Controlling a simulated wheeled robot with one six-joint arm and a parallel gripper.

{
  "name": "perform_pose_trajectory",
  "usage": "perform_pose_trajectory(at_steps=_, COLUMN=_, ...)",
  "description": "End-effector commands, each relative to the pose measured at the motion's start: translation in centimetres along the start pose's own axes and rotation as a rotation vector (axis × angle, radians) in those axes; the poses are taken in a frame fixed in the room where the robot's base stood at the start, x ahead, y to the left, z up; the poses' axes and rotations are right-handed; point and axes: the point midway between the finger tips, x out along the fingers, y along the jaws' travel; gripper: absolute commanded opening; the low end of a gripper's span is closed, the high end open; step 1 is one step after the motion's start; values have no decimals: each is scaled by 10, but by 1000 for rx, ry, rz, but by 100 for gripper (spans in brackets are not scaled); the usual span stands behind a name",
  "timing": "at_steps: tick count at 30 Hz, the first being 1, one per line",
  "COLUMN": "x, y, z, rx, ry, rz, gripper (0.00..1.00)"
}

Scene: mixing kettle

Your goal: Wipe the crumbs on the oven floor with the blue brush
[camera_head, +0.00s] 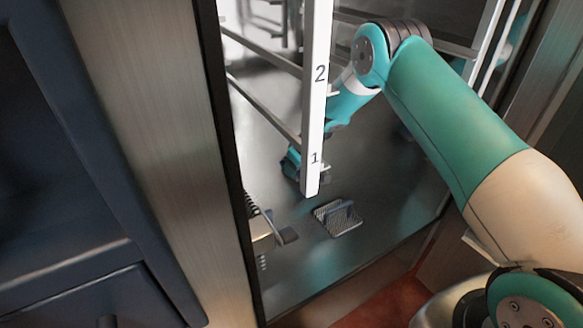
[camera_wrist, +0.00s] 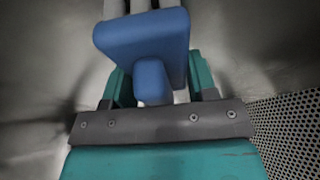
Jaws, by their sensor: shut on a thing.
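The blue brush (camera_wrist: 145,45) is held in my gripper (camera_wrist: 155,85), with its blue back and stem between the teal fingers. Pale bristles or rods show at its top edge in the wrist view. In the head view my gripper (camera_head: 292,163) is low inside the oven, behind the white upright marked 1 and 2, so the brush is mostly hidden there. The grey metal oven floor (camera_head: 290,255) shows below and in front of it. I cannot make out any crumbs in either view.
The white numbered rack post (camera_head: 316,100) and rack rails (camera_head: 265,110) stand close to my arm. A grated drain cover (camera_head: 338,217) lies on the floor. A metal fitting (camera_head: 265,228) sits at the left wall. A perforated panel (camera_wrist: 288,130) is at the right in the wrist view.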

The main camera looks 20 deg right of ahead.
Motion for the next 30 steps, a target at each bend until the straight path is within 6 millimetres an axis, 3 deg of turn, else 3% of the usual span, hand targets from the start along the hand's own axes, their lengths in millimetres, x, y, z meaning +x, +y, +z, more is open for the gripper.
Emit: perform_pose_trajectory(at_steps=30, x=-3, y=60, z=17, rx=4, ry=-3, rz=1, gripper=15)
